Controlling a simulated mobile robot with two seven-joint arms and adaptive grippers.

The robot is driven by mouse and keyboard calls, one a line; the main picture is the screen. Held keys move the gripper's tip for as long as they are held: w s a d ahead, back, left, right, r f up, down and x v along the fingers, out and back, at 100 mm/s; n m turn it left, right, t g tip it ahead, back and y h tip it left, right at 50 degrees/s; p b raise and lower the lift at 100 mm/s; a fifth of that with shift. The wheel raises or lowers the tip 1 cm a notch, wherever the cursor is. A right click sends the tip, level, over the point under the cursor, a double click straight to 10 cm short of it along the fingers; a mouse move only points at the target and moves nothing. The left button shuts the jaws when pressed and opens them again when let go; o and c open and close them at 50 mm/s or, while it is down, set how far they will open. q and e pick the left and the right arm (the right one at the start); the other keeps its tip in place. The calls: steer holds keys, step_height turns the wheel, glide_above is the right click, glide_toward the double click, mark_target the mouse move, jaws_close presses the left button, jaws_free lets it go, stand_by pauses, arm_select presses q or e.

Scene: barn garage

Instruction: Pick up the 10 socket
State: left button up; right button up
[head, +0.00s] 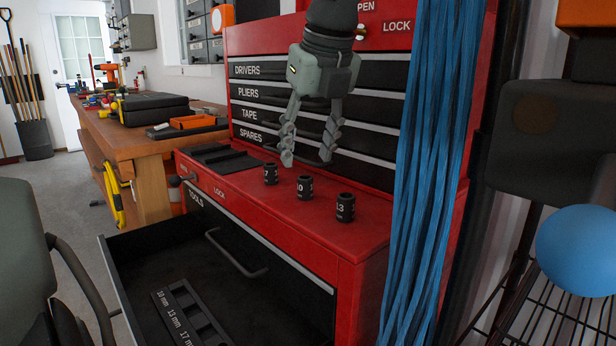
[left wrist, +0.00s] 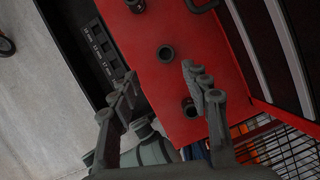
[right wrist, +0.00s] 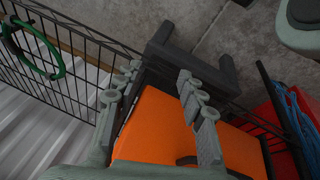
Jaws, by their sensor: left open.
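The 10 socket (head: 304,187) is a short black cylinder standing upright on the red tool chest top, between two similar sockets. In the left wrist view the middle socket (left wrist: 166,53) shows its round open top. My left gripper (head: 307,158) points down, open and empty, above and slightly behind the sockets, apart from them. In the left wrist view its fingers (left wrist: 162,84) stand apart, with the middle socket beyond the gap between the tips. My right gripper (right wrist: 158,73) is open and empty, away from the chest, above an orange surface (right wrist: 155,130).
The 17 socket (head: 270,173) stands left of the 10 and the 13 socket (head: 345,207) right. A black tray (head: 225,160) lies at the chest's left. Below, an open drawer (head: 150,260) holds a labelled socket holder (head: 190,315). Blue strands (head: 425,180) hang at the right.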

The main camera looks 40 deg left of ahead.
mark_target(306, 178)
arm_select(q)
steer(key=x, duration=0.3)
steer(key=w+x, duration=0.1)
steer(key=x, duration=0.2)
steer(key=shift+w+a+f+p, duration=0.1)
steer(key=shift+a+f+p, duration=0.1)
steer(key=shift+p, duration=0.15)
steer(key=shift+w+a+f, duration=0.1)
steer(key=shift+a+f, duration=0.1)
steer(key=shift+f, duration=0.25)
steer(key=c, duration=0.4)
jaws_close()
arm_select(e)
steer(key=shift+w+a+f, duration=0.2)
steer(key=shift+w+f, duration=0.05)
steer(key=shift+f, duration=0.2)
steer(key=shift+w+a+f, duration=0.2)
steer(key=shift+f, duration=0.25)
